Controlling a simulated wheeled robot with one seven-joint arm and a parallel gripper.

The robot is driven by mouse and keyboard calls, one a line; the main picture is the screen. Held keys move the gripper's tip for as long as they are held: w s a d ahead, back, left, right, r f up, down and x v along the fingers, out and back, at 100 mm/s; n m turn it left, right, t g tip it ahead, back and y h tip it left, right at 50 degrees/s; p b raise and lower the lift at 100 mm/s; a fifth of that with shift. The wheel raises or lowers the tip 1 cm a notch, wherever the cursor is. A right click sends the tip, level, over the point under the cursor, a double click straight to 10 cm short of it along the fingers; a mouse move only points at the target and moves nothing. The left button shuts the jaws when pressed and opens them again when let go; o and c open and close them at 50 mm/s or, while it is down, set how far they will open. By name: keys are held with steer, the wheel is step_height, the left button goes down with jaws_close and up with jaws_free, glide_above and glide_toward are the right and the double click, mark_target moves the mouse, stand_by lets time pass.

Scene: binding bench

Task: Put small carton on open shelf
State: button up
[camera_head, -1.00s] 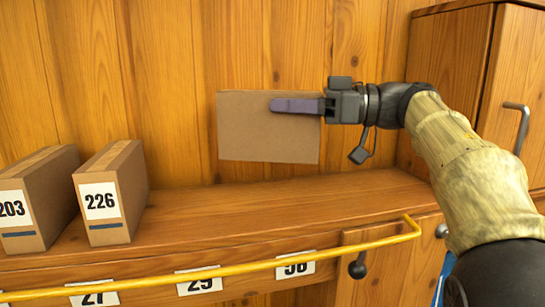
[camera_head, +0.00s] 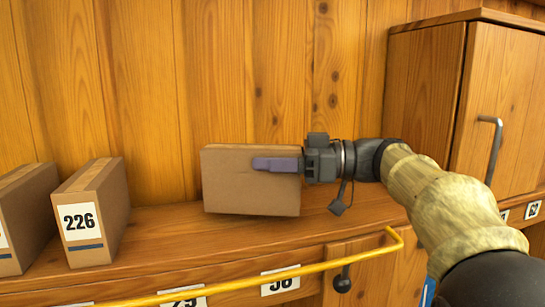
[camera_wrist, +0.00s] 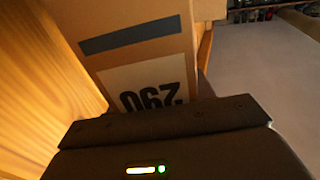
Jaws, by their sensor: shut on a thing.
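The small carton (camera_head: 245,190) is a plain brown box held upright above the open shelf (camera_head: 170,236), near the wooden back wall. My gripper (camera_head: 277,164) comes in from the right and is shut on the carton's upper right part. In the wrist view the carton (camera_wrist: 140,28) shows a dark blue stripe and an upside-down label reading 290. The carton's lower edge looks very close to the shelf top; I cannot tell whether it touches.
Two cartons, one marked 226 (camera_head: 92,212) and one partly cut off (camera_head: 25,215), stand on the shelf at left. A yellow rail (camera_head: 300,272) runs along the shelf front. A wooden cabinet (camera_head: 425,85) stands at right. The shelf between carton 226 and the held carton is clear.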

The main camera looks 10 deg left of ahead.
steer(key=shift+f+b, duration=0.4)
steer(key=shift+f, duration=0.25)
steer(key=o, duration=1.1)
steer(key=shift+r+p, duration=0.45)
steer(key=shift+r, duration=0.2)
steer(key=w+d+b, duration=0.2)
steer(key=d+b, duration=0.1)
steer(key=d, duration=0.9)
steer(key=shift+b, duration=0.3)
